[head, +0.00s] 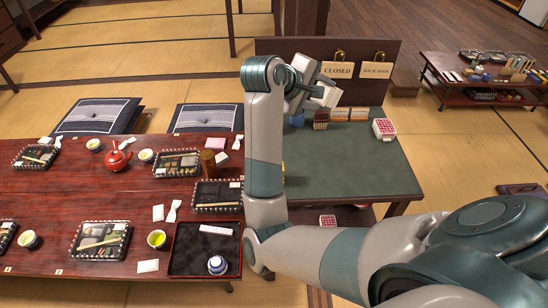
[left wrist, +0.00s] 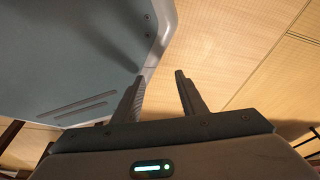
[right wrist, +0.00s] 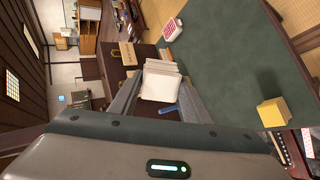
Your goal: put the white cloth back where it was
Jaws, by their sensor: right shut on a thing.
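The white cloth (right wrist: 160,82) looks like a folded, layered white pad between the fingers of my right gripper (right wrist: 157,98) in the right wrist view. In the head view my right gripper (head: 318,88) is shut on the cloth (head: 328,95) and holds it over the back part of the green-topped table (head: 345,165), in front of the sign board. The gripper hides part of the cloth. My left gripper (left wrist: 160,76) shows only in the left wrist view, with its fingers apart and nothing between them, over tatami and a grey-teal surface.
The sign board (head: 300,52) rises behind. A yellow box (right wrist: 272,112) sits on the green top. A red dining table (head: 60,200) with lunch trays lies left.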

